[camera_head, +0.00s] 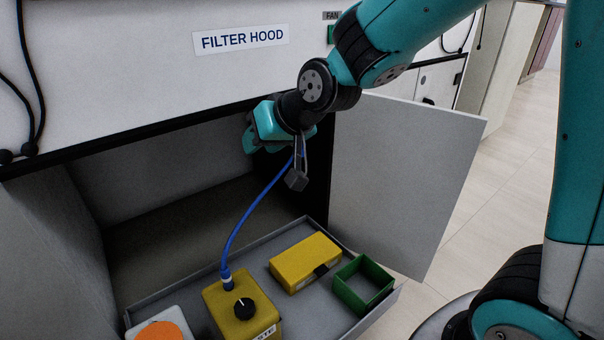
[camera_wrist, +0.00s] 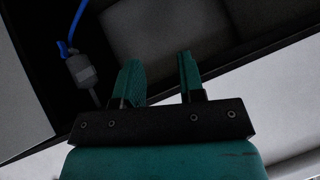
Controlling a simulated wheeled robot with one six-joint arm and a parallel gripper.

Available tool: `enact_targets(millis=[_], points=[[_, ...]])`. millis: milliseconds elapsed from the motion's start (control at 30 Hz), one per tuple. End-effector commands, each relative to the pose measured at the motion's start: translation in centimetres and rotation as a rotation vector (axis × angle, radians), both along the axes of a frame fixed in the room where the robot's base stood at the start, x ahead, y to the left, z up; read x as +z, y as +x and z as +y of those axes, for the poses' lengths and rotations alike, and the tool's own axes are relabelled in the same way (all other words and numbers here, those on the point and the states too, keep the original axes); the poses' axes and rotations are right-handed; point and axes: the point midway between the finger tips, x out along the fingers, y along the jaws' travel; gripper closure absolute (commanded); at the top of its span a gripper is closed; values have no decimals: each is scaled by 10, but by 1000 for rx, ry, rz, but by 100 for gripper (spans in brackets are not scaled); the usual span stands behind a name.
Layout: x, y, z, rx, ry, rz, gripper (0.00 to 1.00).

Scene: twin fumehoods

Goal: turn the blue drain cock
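My gripper (camera_wrist: 158,68) is open in the wrist view, its two teal fingers apart with nothing between them. In the head view my gripper (camera_head: 250,140) is at the mouth of the cabinet under the filter hood, its fingers mostly hidden. A blue hose (camera_head: 245,215) rises from a yellow box (camera_head: 228,308) toward a grey block (camera_head: 297,180) hanging below my wrist. In the wrist view the blue hose (camera_wrist: 77,22) and grey block (camera_wrist: 80,70) lie left of my fingers. A small blue piece (camera_wrist: 66,48) shows beside the block; I cannot tell whether it is the drain cock.
A grey tray (camera_head: 190,290) holds the yellow box with a black knob, a yellow case (camera_head: 305,262), a green open frame (camera_head: 363,285) and a white item with an orange disc (camera_head: 160,331). An open cabinet door (camera_head: 410,180) stands right of my gripper. Floor is clear farther right.

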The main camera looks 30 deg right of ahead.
Motion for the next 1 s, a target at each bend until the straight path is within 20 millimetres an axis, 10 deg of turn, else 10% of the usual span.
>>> enact_targets(millis=[33, 100, 300, 467, 700, 1000], points=[[-50, 42, -21, -102, 21, -89, 64], [-80, 93, -52, -232, 49, -249, 64], [-169, 184, -146, -474, 81, -742, 64], [-220, 198, -192, -510, 89, -1077, 64], [-243, 184, -202, -427, 176, -1425, 64], [-233, 185, -201, -384, 205, -1527, 64]])
